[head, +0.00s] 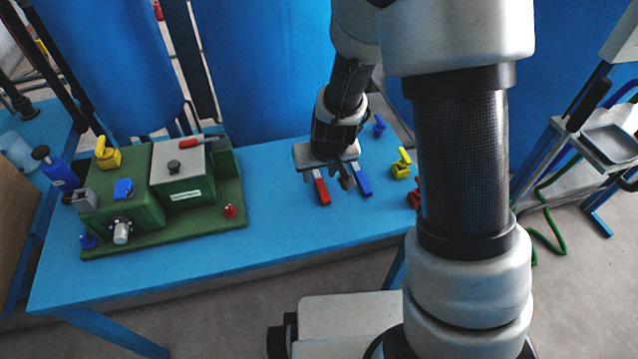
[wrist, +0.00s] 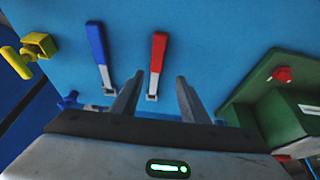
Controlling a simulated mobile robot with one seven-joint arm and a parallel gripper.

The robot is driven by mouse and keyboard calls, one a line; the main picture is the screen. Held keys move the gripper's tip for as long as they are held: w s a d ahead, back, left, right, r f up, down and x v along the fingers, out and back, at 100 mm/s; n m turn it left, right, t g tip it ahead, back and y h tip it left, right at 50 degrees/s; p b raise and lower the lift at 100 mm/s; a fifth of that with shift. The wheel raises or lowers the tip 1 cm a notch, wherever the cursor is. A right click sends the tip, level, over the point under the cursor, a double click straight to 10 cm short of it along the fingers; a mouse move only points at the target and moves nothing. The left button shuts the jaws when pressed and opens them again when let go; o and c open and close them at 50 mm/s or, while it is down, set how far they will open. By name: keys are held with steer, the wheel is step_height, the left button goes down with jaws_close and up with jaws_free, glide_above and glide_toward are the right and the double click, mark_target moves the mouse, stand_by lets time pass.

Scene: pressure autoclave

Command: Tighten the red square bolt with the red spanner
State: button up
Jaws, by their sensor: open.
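The red spanner (head: 321,190) lies on the blue table with its red handle toward the table's front edge. In the wrist view the red spanner (wrist: 158,52) has its metal end between my fingers, as seen from above. My gripper (head: 328,182) is open and empty, over the spanner's metal end; the gap above the table is hard to judge. Both fingers of my gripper (wrist: 158,82) show in the wrist view. A small red bolt-like piece (head: 230,211) sits on the green base at its front right corner; it also shows in the wrist view (wrist: 283,74). Its square shape is unclear.
A blue spanner (head: 363,183) lies just right of the red one. Yellow (head: 402,164) and blue (head: 379,126) pieces stand farther right. The green machine (head: 128,195) fills the table's left. The table's front middle is clear.

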mark_target(320, 181)
steer(key=b+x, duration=0.1)
steer(key=x, duration=0.1)
steer(key=d+x, duration=0.1)
steer(key=x, duration=0.1)
steer(key=shift+f+b, duration=0.2)
steer(key=shift+b, duration=0.2)
steer(key=shift+w+a+f, duration=0.15)
steer(key=shift+w+f, duration=0.1)
steer(key=shift+f, duration=0.25)
jaws_close()
